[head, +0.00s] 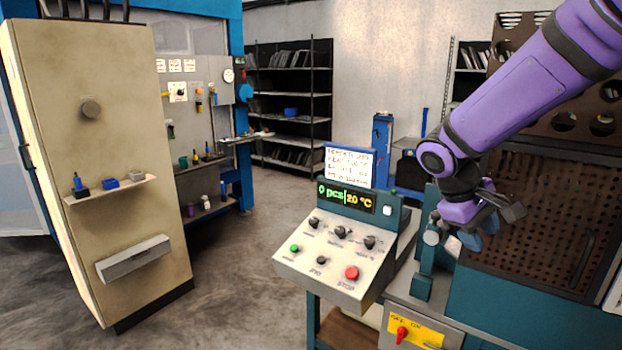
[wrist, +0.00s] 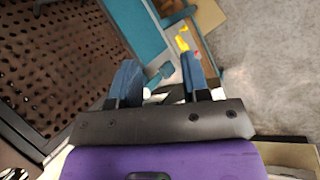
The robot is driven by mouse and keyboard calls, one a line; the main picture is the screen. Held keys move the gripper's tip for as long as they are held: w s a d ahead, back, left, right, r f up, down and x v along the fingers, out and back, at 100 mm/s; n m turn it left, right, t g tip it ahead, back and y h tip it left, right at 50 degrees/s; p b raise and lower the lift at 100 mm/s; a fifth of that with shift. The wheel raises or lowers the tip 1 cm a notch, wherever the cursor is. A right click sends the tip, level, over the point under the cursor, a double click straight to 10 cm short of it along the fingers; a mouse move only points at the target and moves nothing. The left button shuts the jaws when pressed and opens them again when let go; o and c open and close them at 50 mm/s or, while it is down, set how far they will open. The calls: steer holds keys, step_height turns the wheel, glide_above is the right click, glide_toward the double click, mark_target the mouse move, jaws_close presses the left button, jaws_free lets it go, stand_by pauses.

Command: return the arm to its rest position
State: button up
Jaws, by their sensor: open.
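My purple arm (head: 535,85) reaches in from the upper right of the head view. Its gripper (head: 478,236) hangs beside the right side of the control console, in front of the brown perforated panel. In the wrist view my gripper (wrist: 160,72) shows two blue fingers spread apart, with nothing held between them. Beyond the gap lie teal machine parts (wrist: 140,28) and a small white round knob (wrist: 147,93). In the head view a similar white knob (head: 431,237) sits close to the left of the gripper.
The control console (head: 325,262) with a red stop button (head: 352,272) stands left of the gripper. The perforated panel (head: 530,220) is close on the right. A yellow switch plate (head: 415,332) is below. A beige cabinet (head: 95,150) stands far left, with open floor (head: 235,260) between.

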steer(key=s+r+m+t+y, duration=0.2)
steer(key=s+r+t+y, duration=0.1)
steer(key=s, duration=0.7)
steer(key=s+r+m+t+y, duration=0.2)
steer(key=s+r, duration=0.4)
steer(key=s, duration=0.4)
steer(key=shift+a+r+m+t+y, duration=0.15)
steer(key=shift+a+m+t+y, duration=0.25)
steer(key=shift+m+y, duration=0.15)
